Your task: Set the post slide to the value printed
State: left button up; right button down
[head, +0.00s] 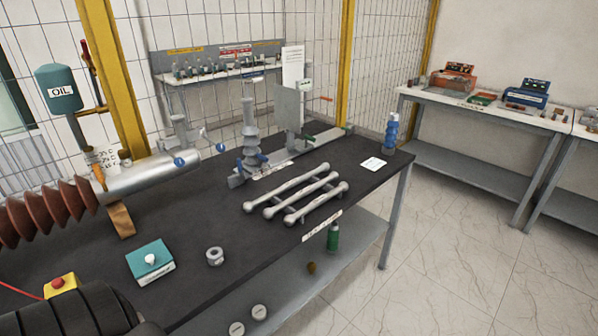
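A grey ribbed post (249,130) stands upright on a metal rail base (275,166) at the back middle of the dark table (205,195). A flat grey plate (287,107) stands to its right, with green handles (308,139) near its foot. Blue knobs sit low around the post. I cannot tell which part is the slide or read a scale. A white printed card (373,163) lies at the table's right end, and a white sheet (293,66) stands behind the plate; their print is too small to read. Neither gripper shows.
Several grey rods (295,195) lie in front of the post. A ribbed red-brown bushing (45,212) with a silver cylinder (150,178) lies at left. A teal box (150,261) and grey ring (215,256) sit near the front edge.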

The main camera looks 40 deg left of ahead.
aim_at(254, 163)
jog(key=z, duration=0.1)
jog(key=k, duration=0.35)
jog(key=z, duration=0.7)
jog(key=i, duration=1.2)
jog(key=u, duration=0.65)
jog(key=i, duration=0.85)
jog(key=u, duration=0.9)
